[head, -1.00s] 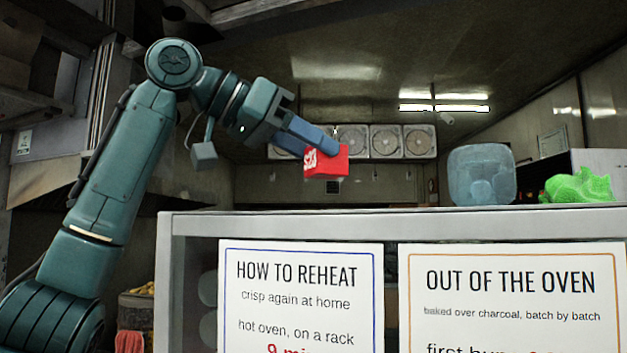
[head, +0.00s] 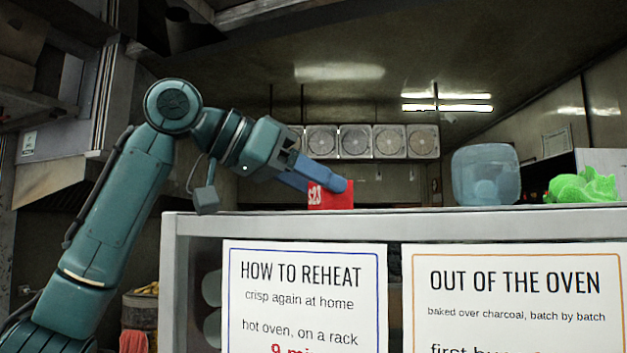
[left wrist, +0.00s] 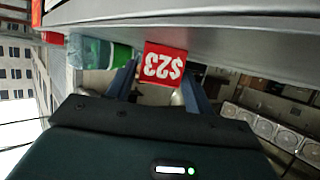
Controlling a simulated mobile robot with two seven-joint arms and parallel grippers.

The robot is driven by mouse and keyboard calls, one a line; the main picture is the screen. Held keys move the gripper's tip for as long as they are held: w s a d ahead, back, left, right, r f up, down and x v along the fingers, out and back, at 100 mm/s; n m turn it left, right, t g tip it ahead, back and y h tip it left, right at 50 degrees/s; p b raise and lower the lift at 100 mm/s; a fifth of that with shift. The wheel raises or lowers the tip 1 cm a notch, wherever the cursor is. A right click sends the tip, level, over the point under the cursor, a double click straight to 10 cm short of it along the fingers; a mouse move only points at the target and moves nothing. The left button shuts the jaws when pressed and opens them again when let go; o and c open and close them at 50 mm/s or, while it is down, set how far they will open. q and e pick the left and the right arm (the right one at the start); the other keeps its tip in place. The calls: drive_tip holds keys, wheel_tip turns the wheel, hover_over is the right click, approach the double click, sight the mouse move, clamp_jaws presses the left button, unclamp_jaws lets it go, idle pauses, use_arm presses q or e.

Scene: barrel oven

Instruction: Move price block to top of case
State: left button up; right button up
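The red price block (head: 330,197), marked $23, is upright at the top of the case (head: 400,223), toward its left end. Its lower edge meets the line of the case top; I cannot tell whether it bears on it. My left gripper (head: 322,181) reaches in from the left, one finger across the block's upper part. In the left wrist view the price block (left wrist: 163,65) sits between the two fingers of the left gripper (left wrist: 160,75), which appear shut on it. My right gripper is not in view.
A translucent blue container (head: 486,175) and a bright green lumpy thing (head: 582,187) stand on the right of the case top. The top between block and container is clear. Two signs, a reheating card (head: 304,295) and an oven card (head: 515,300), face the front.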

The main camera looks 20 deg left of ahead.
use_arm(q)
drive_tip(key=shift+o, duration=1)
drive_tip(key=shift+r, duration=0.3)
drive_tip(key=b+v, duration=0.1)
drive_tip(key=v, duration=1.1)
drive_tip(key=shift+f, duration=0.15)
